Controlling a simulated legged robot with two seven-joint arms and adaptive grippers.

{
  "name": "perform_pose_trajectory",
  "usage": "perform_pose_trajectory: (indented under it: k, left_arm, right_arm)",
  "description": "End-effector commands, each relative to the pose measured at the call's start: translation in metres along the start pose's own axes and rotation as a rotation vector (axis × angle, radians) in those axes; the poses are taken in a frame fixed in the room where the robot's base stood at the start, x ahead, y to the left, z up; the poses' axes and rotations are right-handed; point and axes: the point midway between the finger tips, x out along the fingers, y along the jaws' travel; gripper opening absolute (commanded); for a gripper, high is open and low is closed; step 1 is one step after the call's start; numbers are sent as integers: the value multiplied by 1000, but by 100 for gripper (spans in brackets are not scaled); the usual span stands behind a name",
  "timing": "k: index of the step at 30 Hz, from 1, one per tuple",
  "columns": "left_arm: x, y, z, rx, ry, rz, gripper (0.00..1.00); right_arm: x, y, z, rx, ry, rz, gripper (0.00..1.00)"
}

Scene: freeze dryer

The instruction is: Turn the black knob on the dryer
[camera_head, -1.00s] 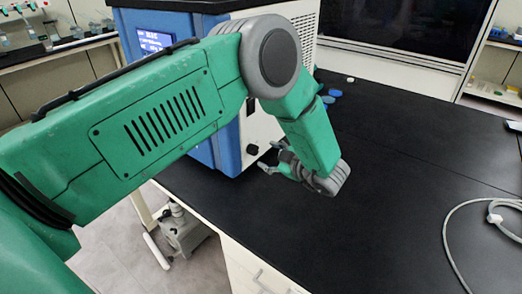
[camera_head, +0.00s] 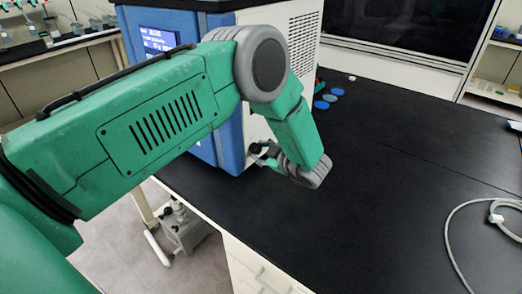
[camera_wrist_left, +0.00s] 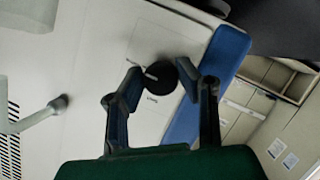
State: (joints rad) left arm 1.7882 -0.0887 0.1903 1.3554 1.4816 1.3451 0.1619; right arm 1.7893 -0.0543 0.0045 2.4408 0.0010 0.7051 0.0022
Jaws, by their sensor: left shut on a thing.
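The dryer is a blue and white box on the black bench, with a lit display (camera_head: 158,40) on its blue front; its white side panel (camera_head: 258,128) faces my left arm. The black knob (camera_wrist_left: 160,77) is on the white panel in the left wrist view, next to a small label. My left gripper (camera_wrist_left: 161,74) has its two fingers on either side of the knob, shut on it. In the head view the left gripper (camera_head: 262,156) is at the panel's lower part, largely hiding the knob. My right gripper is not in view.
Several blue discs (camera_head: 330,98) lie on the black bench (camera_head: 400,150) behind my left arm. A pale hose (camera_head: 453,225) curls at the right. The bench middle is clear. A pale pipe with a grey end (camera_wrist_left: 57,105) juts out at left in the wrist view.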

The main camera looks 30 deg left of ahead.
Motion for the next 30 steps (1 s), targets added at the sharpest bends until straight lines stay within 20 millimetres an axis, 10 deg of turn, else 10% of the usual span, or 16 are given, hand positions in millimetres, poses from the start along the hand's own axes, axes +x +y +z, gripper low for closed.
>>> perform_pose_trajectory:
  k: [30]
  left_arm:
    - [9, -2, -3, -639, 18, 269, 0]
  right_arm:
    - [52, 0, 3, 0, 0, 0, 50]
